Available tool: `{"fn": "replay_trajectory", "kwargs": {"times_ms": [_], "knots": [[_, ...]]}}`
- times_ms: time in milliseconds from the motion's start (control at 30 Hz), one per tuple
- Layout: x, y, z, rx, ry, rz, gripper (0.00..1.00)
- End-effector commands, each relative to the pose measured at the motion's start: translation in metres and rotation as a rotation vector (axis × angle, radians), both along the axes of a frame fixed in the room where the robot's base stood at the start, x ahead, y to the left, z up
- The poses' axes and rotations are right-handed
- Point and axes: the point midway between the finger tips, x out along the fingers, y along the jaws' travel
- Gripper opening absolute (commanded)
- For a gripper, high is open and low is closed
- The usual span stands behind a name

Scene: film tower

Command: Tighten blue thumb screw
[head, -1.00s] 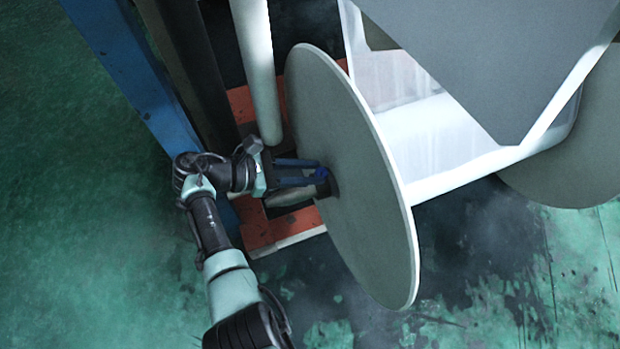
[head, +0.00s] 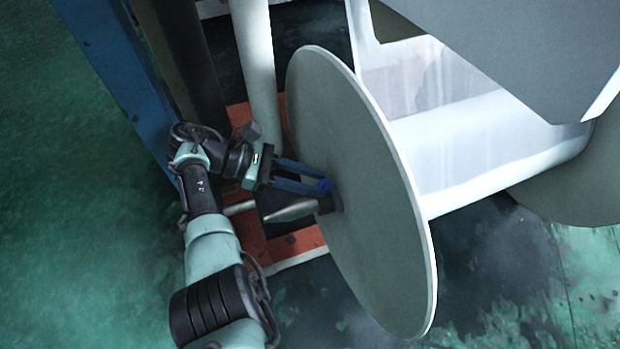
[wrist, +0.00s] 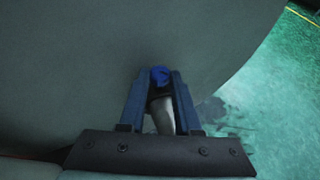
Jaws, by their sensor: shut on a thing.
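The blue thumb screw (head: 325,185) sits by the dark collar (head: 331,202) at the centre of the large grey disc (head: 365,200) of the film roll. In the wrist view the screw (wrist: 160,75) shows as a small blue knob between my fingertips. My gripper (head: 318,186) has long blue fingers and is shut on the screw. In the wrist view my gripper (wrist: 160,82) reaches toward the disc face (wrist: 80,60). The screw's shaft is hidden. A grey shaft (head: 292,211) runs out from the collar below my fingers.
A blue post (head: 115,75) and a pale upright tube (head: 256,70) stand behind my gripper. An orange base (head: 296,243) lies below. White film (head: 480,140) is wound beyond the disc. Green floor (head: 60,220) is open at left.

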Motion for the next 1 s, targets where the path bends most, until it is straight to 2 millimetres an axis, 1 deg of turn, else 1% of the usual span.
{"fn": "replay_trajectory", "kwargs": {"times_ms": [67, 100, 167, 433, 533, 667, 800, 900, 1000], "knots": [[-0.002, -0.001, -0.004, 0.004, 0.008, -0.001, 0.0], [-0.002, -0.001, -0.004, 0.004, 0.009, 0.0, 0.35], [-0.002, -0.001, -0.004, 0.004, 0.008, -0.001, 0.46], [-0.001, 0.0, 0.0, 0.002, 0.003, 0.0, 0.46], [0.0, 0.0, 0.007, 0.002, 0.002, 0.0, 0.46], [-0.001, 0.0, 0.026, 0.002, 0.001, 0.0, 0.46], [-0.001, 0.0, 0.054, 0.002, 0.001, 0.0, 0.46], [-0.001, 0.0, 0.071, 0.003, 0.003, 0.0, 0.46], [-0.001, -0.001, 0.084, 0.002, 0.004, 0.0, 0.46]]}}
